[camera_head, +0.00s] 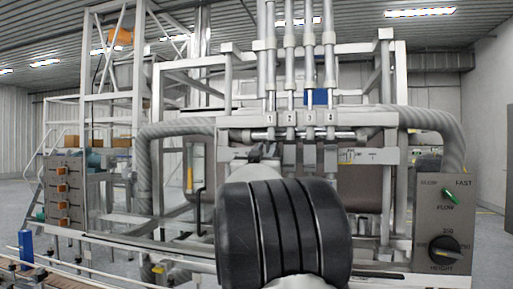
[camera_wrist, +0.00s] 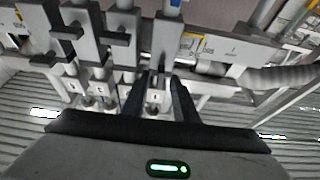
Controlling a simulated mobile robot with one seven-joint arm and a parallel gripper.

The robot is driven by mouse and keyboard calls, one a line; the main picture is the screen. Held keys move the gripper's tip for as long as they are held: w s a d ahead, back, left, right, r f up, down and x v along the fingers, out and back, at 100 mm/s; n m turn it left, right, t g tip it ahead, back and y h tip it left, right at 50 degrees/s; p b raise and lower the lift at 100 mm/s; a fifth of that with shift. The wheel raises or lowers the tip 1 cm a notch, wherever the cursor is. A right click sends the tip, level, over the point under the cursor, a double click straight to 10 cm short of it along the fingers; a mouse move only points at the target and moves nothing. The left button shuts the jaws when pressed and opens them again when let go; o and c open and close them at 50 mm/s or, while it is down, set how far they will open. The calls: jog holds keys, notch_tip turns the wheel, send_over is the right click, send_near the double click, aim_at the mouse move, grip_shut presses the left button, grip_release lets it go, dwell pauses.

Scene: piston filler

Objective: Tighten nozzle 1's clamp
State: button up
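The piston filler's nozzle row shows in the head view, with number plates on its crossbar; the plate marked 1 (camera_head: 269,118) is leftmost. My black arm link covers the area below it, so nozzle 1's lower part and my gripper are hidden there. The wrist view is upside down. In it, my gripper's (camera_wrist: 162,78) two dark fingers stand apart, with a white number plate (camera_wrist: 155,97) visible between them. A grey block (camera_wrist: 166,32) lies beyond the fingertips, in line with this plate. I cannot tell the clamp's setting or whether the fingers touch it.
A control panel (camera_head: 443,225) with a green flow switch and black height knob stands at right. A panel with orange switches (camera_head: 62,190) stands at left. Thick grey hoses (camera_head: 448,135) flank the frame. Neighbouring nozzle blocks (camera_wrist: 122,35) sit close beside my fingers.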

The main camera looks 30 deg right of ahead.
jog(key=shift+w+d+r, duration=0.15)
jog(key=shift+w+d, duration=0.1)
jog(key=shift+d, duration=0.05)
jog(key=shift+c, duration=0.3)
grip_shut()
